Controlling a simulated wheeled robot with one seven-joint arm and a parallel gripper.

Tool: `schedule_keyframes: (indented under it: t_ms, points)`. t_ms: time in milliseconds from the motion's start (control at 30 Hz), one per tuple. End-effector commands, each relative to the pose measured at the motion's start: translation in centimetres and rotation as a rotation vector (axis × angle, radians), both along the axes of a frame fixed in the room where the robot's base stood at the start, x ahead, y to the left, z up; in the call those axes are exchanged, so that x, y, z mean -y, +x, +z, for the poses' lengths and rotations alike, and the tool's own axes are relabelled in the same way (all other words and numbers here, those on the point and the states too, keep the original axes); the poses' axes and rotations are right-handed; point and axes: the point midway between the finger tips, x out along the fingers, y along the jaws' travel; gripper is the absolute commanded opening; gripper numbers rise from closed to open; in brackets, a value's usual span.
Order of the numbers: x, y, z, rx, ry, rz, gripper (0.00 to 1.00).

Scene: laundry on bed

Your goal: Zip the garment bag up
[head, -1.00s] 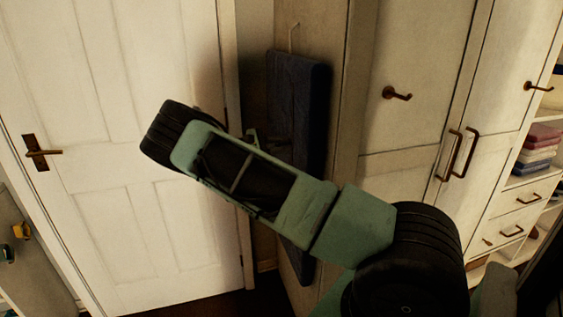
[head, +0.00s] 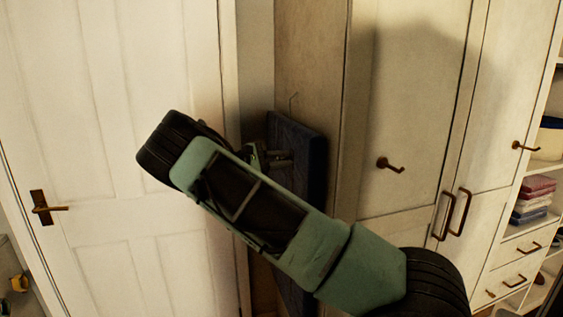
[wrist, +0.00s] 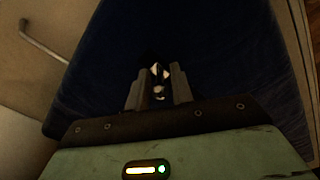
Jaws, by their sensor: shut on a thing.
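The garment bag (head: 312,165) is dark navy and hangs upright on the side of the wardrobe, partly hidden behind my arm. In the wrist view the bag (wrist: 210,60) fills most of the picture. My gripper (head: 286,157) is at the upper part of the bag, close to its front. In the wrist view my gripper (wrist: 158,85) is shut on a small shiny metal piece, the zip pull (wrist: 159,72). The zip's line and how far it is closed are too dark to see.
A white door (head: 110,130) stands to the left, with a brass handle (head: 45,207). Wardrobe doors (head: 420,110) and shelves with folded clothes (head: 533,198) are to the right.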

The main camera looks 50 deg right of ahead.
Motion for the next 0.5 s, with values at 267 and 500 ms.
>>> schedule_keyframes:
  t_ms: [267, 500]
  points:
    - [-0.02, 0.13, 0.48, 0.003, -0.008, 0.002, 0.35]
    - [-0.07, 0.14, 0.27, 0.001, -0.005, 0.002, 0.35]
